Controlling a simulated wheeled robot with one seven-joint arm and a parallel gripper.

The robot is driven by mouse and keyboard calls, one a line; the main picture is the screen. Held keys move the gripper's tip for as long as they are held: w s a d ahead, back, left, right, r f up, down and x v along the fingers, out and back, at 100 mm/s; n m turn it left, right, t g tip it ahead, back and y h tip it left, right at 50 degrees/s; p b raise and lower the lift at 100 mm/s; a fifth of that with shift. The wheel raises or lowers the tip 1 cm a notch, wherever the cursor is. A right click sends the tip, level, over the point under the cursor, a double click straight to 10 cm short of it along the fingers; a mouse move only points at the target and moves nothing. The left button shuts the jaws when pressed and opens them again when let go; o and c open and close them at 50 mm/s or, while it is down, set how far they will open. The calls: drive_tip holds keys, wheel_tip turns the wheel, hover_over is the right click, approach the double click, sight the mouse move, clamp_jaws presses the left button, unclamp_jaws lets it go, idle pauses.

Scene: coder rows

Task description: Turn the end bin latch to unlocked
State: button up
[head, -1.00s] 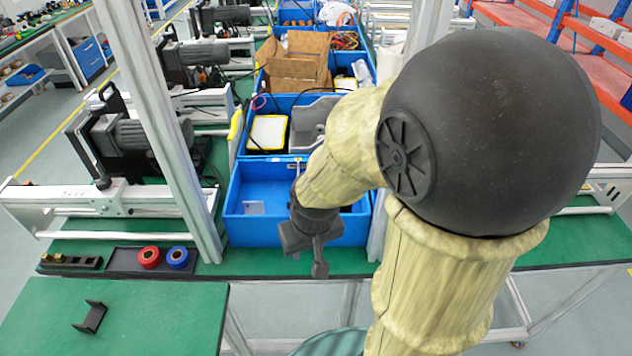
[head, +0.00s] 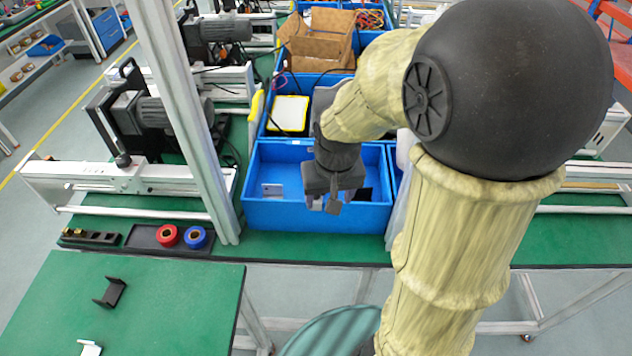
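The end bin (head: 268,215) is the nearest blue bin on the green bench, in the middle of the head view. My gripper (head: 333,203) points down over the bin's right half, at about the height of its front wall in the picture. Its dark body covers the space between its fingers, so I cannot tell how far apart they are. Small pale parts show at either side under it. I cannot make out the latch; it may be hidden behind my gripper or wrist. A small light grey plate (head: 272,190) shows inside the bin at the left.
More blue bins stand behind, one with a white-and-yellow box (head: 288,114), one with a cardboard box (head: 318,42). A metal post (head: 185,120) rises left of the end bin. Red tape (head: 167,236) and blue tape (head: 195,237) rolls lie in a black tray. A green table (head: 165,310) is at front left.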

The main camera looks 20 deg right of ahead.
drive_tip(key=w+r+m+g+p, duration=0.1)
drive_tip(key=w+r+m+g, duration=0.1)
drive_tip(key=w+r, duration=0.7)
drive_tip(key=shift+w+r+m+p, duration=0.3)
drive_tip(key=shift+w+r+p, duration=0.1)
drive_tip(key=shift+w, duration=0.2)
drive_tip(key=shift+s, duration=0.1)
drive_tip(key=shift+f, duration=0.1)
wheel_tip(320, 180, down, 17)
drive_tip(key=shift+f+p, duration=0.15)
drive_tip(key=shift+p, duration=0.7)
drive_tip(key=c, duration=1)
